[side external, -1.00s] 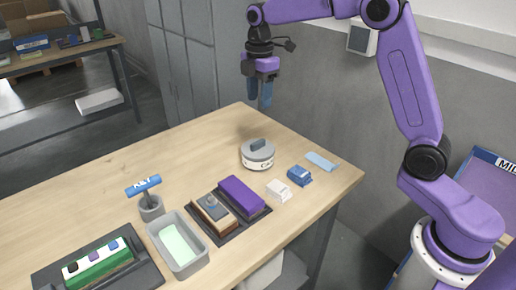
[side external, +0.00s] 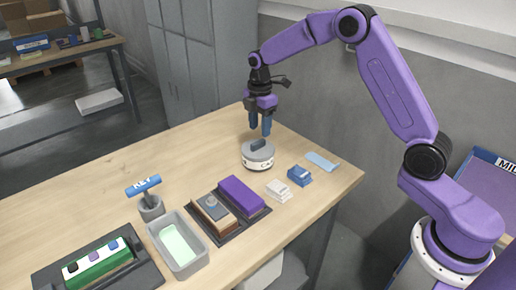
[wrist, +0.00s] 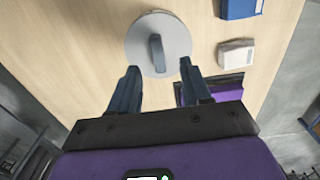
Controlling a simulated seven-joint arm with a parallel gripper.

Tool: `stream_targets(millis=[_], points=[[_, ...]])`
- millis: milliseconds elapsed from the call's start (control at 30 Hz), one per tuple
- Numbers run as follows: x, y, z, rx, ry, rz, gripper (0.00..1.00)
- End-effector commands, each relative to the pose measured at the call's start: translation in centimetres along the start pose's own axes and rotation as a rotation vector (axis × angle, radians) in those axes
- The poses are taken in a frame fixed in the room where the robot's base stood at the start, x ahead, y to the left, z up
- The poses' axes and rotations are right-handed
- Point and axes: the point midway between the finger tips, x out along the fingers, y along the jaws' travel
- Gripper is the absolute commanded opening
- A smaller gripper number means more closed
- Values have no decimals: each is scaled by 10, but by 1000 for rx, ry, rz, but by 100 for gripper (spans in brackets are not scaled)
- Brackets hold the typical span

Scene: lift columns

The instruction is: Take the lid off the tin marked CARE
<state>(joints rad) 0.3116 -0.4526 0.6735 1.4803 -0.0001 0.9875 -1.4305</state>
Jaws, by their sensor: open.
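The round tin (side external: 258,161) stands upright on the wooden table, white with dark lettering that I can only partly read. Its grey lid (side external: 257,149) is on it, with a dark bar handle (side external: 258,144) across the top. In the wrist view the lid (wrist: 140,44) shows from above with its bar handle (wrist: 157,53). My gripper (side external: 260,132) is open and empty, pointing down just above the handle. In the wrist view its two blue fingers (wrist: 159,70) are spread, with the handle lying between and beyond the tips. I see no contact.
A dark tray (side external: 240,229) holding a purple block (side external: 241,195) is in front of the tin. A white box (side external: 278,190), a blue box (side external: 299,176) and a light blue flat piece (side external: 322,161) lie to its right. The table left of the tin is clear.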

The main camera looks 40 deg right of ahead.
Motion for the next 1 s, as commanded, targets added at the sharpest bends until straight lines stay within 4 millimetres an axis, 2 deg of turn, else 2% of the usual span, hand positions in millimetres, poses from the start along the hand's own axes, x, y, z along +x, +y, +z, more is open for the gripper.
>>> stream_targets(millis=[233,500,833,867,900,1000], points=[[17,0,2,1,0,-3,48],[53,3,4,0,0,-3,48],[59,3,4,1,0,0,48],[59,3,4,1,0,0,41],[59,3,4,1,0,0,28],[59,3,4,1,0,0,0]])
